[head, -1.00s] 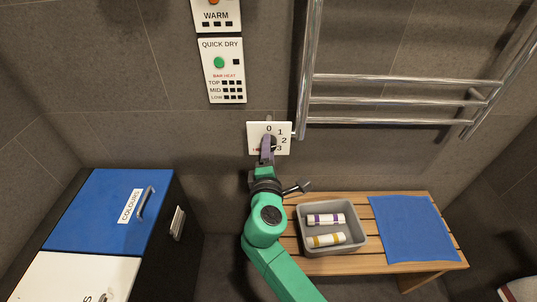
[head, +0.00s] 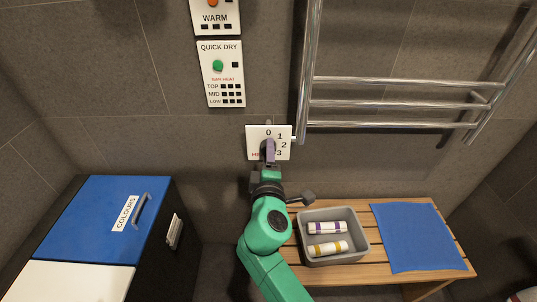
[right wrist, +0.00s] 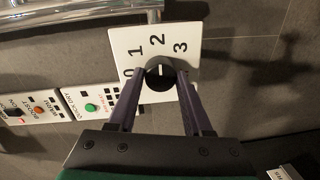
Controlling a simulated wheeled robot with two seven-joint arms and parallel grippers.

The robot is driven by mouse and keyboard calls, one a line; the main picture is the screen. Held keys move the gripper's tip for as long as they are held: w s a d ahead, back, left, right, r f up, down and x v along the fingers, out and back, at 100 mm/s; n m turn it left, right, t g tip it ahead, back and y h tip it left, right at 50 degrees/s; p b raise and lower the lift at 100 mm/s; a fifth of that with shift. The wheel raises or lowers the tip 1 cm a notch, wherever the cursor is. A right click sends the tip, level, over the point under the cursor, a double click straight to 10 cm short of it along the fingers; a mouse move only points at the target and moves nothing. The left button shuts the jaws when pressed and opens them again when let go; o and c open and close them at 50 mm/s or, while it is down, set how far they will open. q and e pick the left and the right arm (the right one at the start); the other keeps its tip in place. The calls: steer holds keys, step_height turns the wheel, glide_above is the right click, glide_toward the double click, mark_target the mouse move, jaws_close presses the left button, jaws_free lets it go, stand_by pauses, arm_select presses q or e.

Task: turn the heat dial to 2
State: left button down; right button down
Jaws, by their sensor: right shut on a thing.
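The heat dial is a black round knob (right wrist: 158,80) on a white plate (head: 282,133) marked 0, 1, 2 and 3, fixed to the wall. In the right wrist view the knob's white mark points up in the picture, about toward the 2. My right gripper (head: 269,146) is at the plate and covers the knob in the head view. In the right wrist view its two fingers (right wrist: 158,82) are on either side of the knob, shut on it. My left gripper is not in view.
A QUICK DRY panel (head: 220,73) and a WARM panel (head: 215,16) are on the wall above. A chrome towel rail (head: 385,104) is close at the right. Below are a wooden bench (head: 380,280) with a grey bin (head: 335,260) and blue towel (head: 418,236), and a blue-lidded box (head: 90,220).

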steer(key=shift+c, duration=1.6)
jaws_free()
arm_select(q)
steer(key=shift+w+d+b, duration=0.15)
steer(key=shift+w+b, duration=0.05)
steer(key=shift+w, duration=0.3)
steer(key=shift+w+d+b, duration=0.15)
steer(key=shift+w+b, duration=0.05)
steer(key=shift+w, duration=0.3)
arm_select(e)
steer(key=s+r, duration=0.1)
steer(key=s, duration=1.3)
steer(key=shift+s, duration=0.3)
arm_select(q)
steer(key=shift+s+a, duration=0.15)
